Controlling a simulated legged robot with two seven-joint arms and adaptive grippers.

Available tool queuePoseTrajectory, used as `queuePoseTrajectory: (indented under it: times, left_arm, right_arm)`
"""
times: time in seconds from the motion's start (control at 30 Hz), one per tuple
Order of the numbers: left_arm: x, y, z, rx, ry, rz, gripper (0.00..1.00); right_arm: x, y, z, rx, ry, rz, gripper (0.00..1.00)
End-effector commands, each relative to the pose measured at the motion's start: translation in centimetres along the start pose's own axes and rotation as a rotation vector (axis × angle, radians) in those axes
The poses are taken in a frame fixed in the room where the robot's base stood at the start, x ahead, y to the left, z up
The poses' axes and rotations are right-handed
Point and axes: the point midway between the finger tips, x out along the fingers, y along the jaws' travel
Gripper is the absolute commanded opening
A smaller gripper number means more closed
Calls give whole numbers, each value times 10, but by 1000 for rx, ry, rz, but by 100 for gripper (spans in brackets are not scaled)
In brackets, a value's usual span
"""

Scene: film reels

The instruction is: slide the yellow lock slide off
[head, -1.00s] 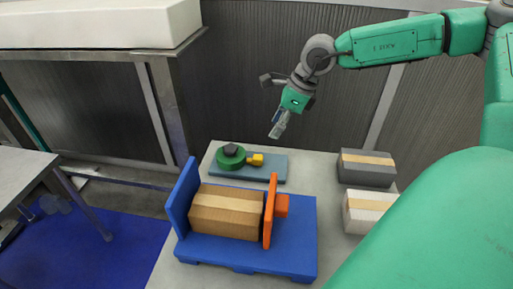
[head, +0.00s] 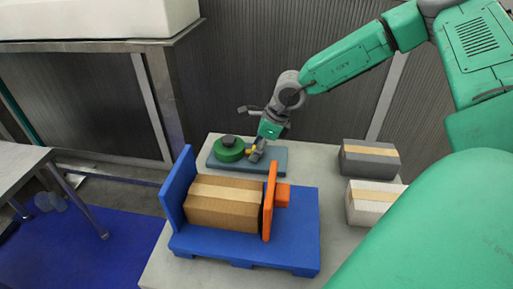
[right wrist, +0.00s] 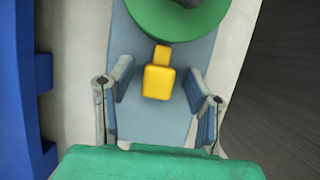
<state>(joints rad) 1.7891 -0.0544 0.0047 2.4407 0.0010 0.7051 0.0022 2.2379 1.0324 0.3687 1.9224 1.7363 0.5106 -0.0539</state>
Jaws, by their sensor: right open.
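The yellow lock slide (right wrist: 158,78) lies on a blue-grey base plate (head: 276,161), against the right side of the green reel (head: 230,150). In the head view the slide (head: 250,152) is partly hidden behind my right gripper (head: 257,154). In the right wrist view my right gripper (right wrist: 158,97) is open, with one finger on each side of the yellow slide and a gap on both sides. The green reel also shows in part at the top of the right wrist view (right wrist: 178,20). My left gripper is out of view.
A blue stand (head: 210,247) holds a cardboard box (head: 222,202) against an orange plate (head: 270,200), in front of the base plate. A grey box (head: 369,160) and a white box (head: 372,203) stand at the right.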

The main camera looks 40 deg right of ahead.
Motion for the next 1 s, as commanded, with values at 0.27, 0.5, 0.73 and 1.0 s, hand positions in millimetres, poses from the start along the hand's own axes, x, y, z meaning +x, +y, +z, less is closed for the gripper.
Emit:
queuePoseTrajectory:
  times: [0.27,0.5,0.73,1.0]
  left_arm:
    - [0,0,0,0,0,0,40]
    - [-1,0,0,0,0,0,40]
    - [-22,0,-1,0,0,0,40]
    - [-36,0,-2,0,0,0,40]
  right_arm:
    - [0,0,0,0,0,0,20]
    - [-1,-1,0,0,0,-1,0]
    - [-12,-2,-16,3,1,-1,0]
    - [-16,-2,-36,-1,0,-3,0]
